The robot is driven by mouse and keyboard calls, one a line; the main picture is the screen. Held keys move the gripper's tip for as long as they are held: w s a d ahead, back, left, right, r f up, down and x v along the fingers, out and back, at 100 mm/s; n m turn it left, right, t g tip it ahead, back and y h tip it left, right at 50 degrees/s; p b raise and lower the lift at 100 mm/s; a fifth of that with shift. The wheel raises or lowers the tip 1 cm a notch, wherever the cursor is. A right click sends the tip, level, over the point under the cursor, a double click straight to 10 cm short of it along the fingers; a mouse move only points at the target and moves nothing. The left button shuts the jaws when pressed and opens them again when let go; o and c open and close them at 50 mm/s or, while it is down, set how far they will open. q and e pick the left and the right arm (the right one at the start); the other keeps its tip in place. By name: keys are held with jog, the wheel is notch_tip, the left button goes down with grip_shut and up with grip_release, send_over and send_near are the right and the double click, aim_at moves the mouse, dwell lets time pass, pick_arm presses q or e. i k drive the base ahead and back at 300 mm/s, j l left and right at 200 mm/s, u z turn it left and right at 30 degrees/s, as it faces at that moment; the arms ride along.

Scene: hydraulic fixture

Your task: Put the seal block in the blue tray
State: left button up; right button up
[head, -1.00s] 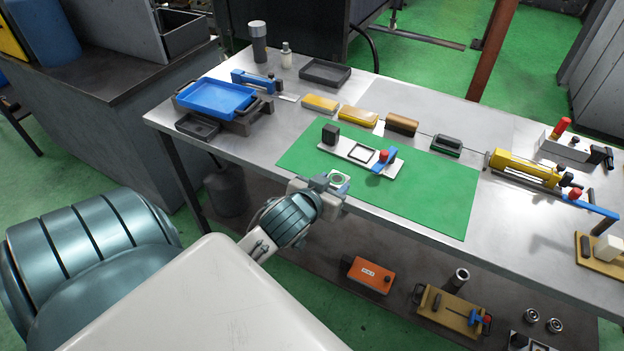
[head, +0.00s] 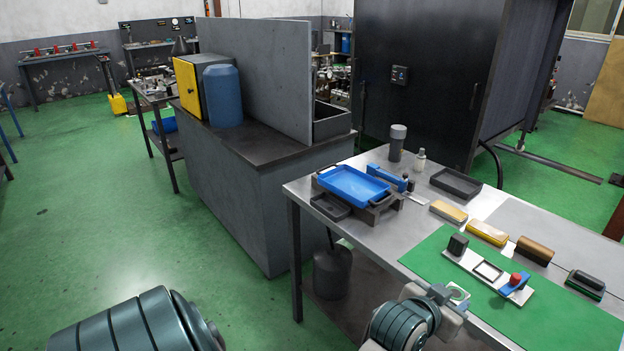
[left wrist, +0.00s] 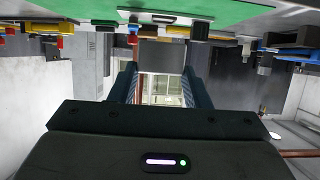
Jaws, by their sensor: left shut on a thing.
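The seal block (head: 457,292), a pale greenish block with a dark ring on its face, is in my left gripper (head: 446,293) in the head view. The gripper is shut on it, over the front left part of the green mat. In the left wrist view, a grey block (left wrist: 161,55) sits between the two fingers. The blue tray (head: 335,186) stands at the left end of the table on a dark stand, farther back and left of my gripper. Its inside looks empty. My right gripper is out of view.
On the green mat (head: 560,325) lies a white plate with a black block (head: 458,244) and a red-knobbed blue clamp (head: 515,285). A small dark tray (head: 330,207) stands before the blue tray. A blue clamp tool (head: 388,176) and grey cylinder (head: 397,142) stand behind.

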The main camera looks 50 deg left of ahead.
aim_at(353, 186)
jog(key=i+j+u, duration=0.1)
jog(key=i+u, duration=0.65)
jog(key=i, duration=0.55)
